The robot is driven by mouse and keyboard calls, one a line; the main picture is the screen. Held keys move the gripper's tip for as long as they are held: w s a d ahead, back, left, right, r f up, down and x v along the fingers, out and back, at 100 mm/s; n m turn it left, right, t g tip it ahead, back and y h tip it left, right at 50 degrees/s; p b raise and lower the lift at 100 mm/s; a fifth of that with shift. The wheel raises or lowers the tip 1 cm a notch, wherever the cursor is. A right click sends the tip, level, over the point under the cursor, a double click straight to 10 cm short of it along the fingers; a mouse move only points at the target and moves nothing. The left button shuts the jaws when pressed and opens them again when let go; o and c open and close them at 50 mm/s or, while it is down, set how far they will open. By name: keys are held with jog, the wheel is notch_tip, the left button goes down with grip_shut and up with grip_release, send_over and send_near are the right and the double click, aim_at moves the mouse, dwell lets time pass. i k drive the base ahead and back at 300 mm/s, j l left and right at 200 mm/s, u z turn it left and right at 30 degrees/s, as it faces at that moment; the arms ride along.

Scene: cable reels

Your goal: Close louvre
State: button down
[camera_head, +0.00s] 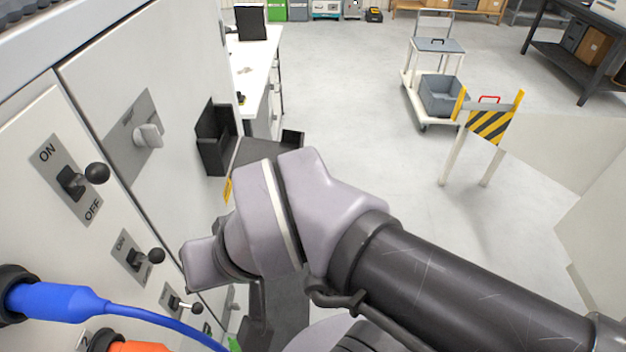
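No louvre that I can make out for certain shows in the head view. A grey plate with a light grey knob (149,135) is on the pale cabinet front (185,60) at the left; its small label is too unclear to read. My arm reaches in from the lower right, and its wrist is in front of the cabinet, to the right of and below the knob, apart from it. I cannot make out my gripper's fingers; they are hidden behind the wrist or out of frame.
A black-knobbed ON/OFF lever (96,173) and smaller levers (156,256) stick out at the left. Blue (55,302) and orange (135,347) plugs are below. A black bin (214,140) is beyond the knob. A striped barrier (493,124) and trolley (438,97) stand right; floor between is clear.

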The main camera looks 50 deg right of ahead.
aim_at(250, 150)
jog(key=l+z, duration=0.1)
jog(key=z, duration=0.35)
jog(key=k+j+z, duration=0.25)
jog(key=k+z, duration=0.2)
jog(key=k, duration=0.25)
jog(key=l+z, duration=0.1)
jog(key=i+l, duration=0.05)
